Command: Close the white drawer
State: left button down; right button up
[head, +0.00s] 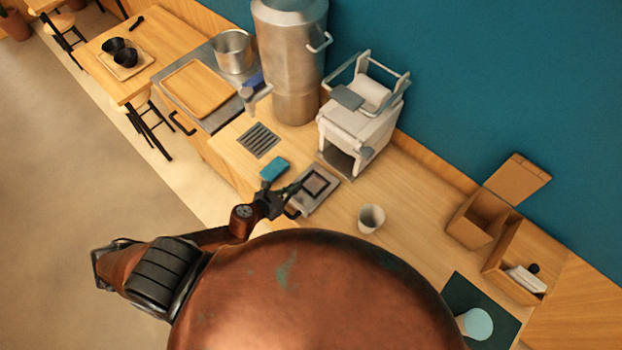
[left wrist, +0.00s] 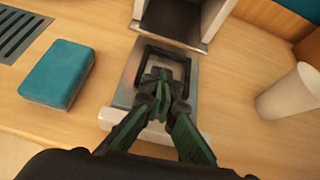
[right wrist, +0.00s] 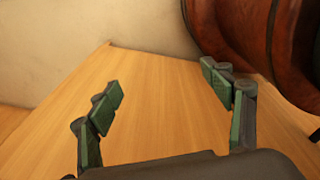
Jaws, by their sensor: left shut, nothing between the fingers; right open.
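The white machine (head: 356,130) stands on the wooden counter against the blue wall. Its drawer (head: 312,204) is pulled out at the front, toward me, with a dark square frame in it. In the left wrist view the drawer (left wrist: 123,98) extends from under the dark opening of the machine (left wrist: 172,22). My left gripper (head: 294,187) is shut and empty over the drawer; its fingers hide part of the drawer's front, and I cannot tell whether they touch it. My right gripper (right wrist: 163,83) is open and empty, seen only in the right wrist view, above a wooden surface.
A teal block (head: 274,168) lies left of the drawer, near a slotted drain (head: 258,140). A white cup (head: 371,218) stands right of it. A steel dispenser (head: 290,70) is at the back, and a wooden box (head: 478,222) stands to the right.

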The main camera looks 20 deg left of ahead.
aim_at(317, 176)
pick_arm(q)
jog(key=shift+d+f+m, duration=0.15)
jog(key=shift+m, duration=0.15)
jog(key=shift+w+d+f, duration=0.15)
jog(key=shift+w+f, duration=0.05)
jog(key=shift+w, duration=0.15)
jog(key=x, duration=0.9)
pick_arm(e)
jog(key=shift+r, duration=0.3)
